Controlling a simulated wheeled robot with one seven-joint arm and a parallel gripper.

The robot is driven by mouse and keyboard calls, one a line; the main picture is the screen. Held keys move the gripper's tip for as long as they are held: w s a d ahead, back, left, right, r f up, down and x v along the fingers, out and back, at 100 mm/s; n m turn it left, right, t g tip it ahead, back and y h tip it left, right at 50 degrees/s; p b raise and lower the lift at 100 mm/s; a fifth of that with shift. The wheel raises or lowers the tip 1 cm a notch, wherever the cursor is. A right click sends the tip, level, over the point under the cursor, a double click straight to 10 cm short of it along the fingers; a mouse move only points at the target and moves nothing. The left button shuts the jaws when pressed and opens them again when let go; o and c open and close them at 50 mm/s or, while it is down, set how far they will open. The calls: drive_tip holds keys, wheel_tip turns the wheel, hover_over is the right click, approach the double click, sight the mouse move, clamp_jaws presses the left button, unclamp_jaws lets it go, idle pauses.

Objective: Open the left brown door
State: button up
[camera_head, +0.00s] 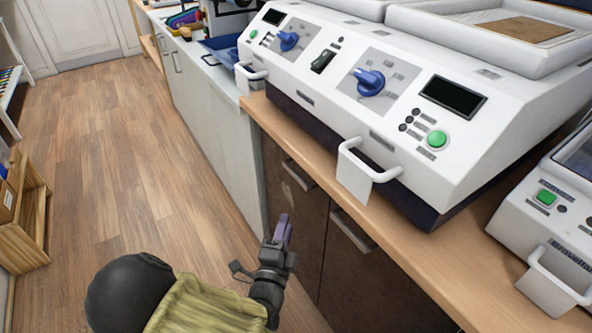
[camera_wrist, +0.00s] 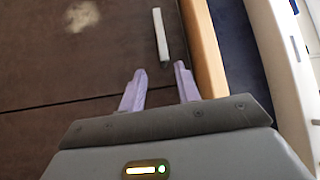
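The left brown door (camera_head: 292,215) is shut, at the left end of the brown cabinet under the wooden counter. Its pale bar handle (camera_head: 298,176) lies near its top edge. The door fills the upper part of the wrist view (camera_wrist: 60,60), with a pale scuff and the handle (camera_wrist: 161,36) showing. My gripper (camera_head: 283,228) is in front of the cabinet, below the handle in the head view. In the wrist view my gripper (camera_wrist: 160,76) has its two purple fingers apart and nothing between them. The handle is just beyond the fingertips; I see no contact.
The right brown door (camera_head: 350,285) with its handle (camera_head: 352,231) is beside the left one. The wooden counter (camera_head: 415,238) overhangs them and carries a white machine (camera_head: 330,85) with projecting handles. Wooden floor (camera_head: 120,170) is clear to the left; a wooden crate (camera_head: 32,225) stands there.

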sight(298, 175)
drive_tip(key=x, duration=1.7)
drive_tip(key=shift+a, duration=0.25)
drive_tip(key=shift+s+a, duration=0.1)
drive_tip(key=shift+a, duration=0.15)
drive_tip(key=shift+d, duration=0.3)
clamp_jaws()
